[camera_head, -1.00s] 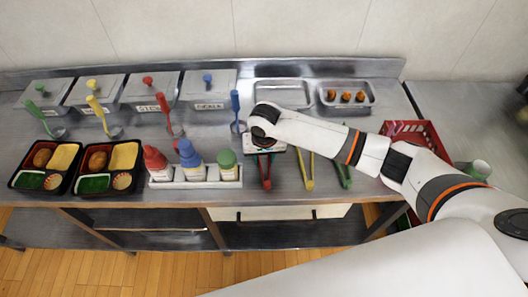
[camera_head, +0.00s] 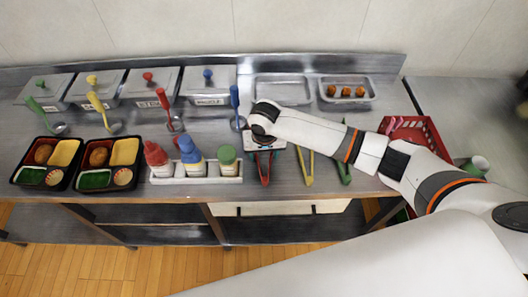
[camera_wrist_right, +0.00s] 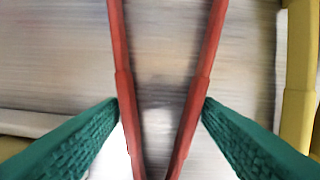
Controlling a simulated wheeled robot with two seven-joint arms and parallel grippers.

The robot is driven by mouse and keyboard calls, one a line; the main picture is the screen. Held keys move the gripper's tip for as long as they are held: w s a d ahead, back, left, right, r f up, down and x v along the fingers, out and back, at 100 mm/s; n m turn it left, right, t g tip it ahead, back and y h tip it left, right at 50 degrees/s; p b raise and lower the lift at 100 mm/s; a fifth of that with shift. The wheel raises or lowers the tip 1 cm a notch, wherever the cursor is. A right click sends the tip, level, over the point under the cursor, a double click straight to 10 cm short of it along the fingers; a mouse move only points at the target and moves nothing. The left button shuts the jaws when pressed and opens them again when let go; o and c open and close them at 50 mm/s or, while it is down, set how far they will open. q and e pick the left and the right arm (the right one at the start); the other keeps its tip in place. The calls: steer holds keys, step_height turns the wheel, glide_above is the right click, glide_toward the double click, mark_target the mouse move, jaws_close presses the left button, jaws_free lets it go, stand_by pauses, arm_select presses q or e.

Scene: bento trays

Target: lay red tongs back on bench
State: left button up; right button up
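The red tongs (camera_head: 264,168) lie on the steel bench (camera_head: 225,116) near its front edge, open end toward the back, beside the yellow tongs (camera_head: 307,170). My right gripper (camera_wrist_right: 161,102) is at the red tongs. In the right wrist view, its green fingers stand outside the two arms of the red tongs (camera_wrist_right: 205,75), and both fingertips appear to touch them. The arms form a V that narrows toward the bottom of the picture. In the head view, my right wrist hides the gripper and the upper end of the tongs. My left gripper is not in view.
The green tongs (camera_head: 343,172) lie right of the yellow ones. A bottle rack (camera_head: 197,179) stands close on the left, and a blue ladle (camera_head: 236,100) is behind it. A red crate (camera_head: 425,130) is at the right.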

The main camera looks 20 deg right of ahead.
steer(key=o, duration=0.6)
steer(key=shift+c, duration=0.2)
step_height(320, 180, up, 12)
steer(key=s, duration=0.1)
steer(key=shift+s+a, duration=0.2)
steer(key=shift+s, duration=0.1)
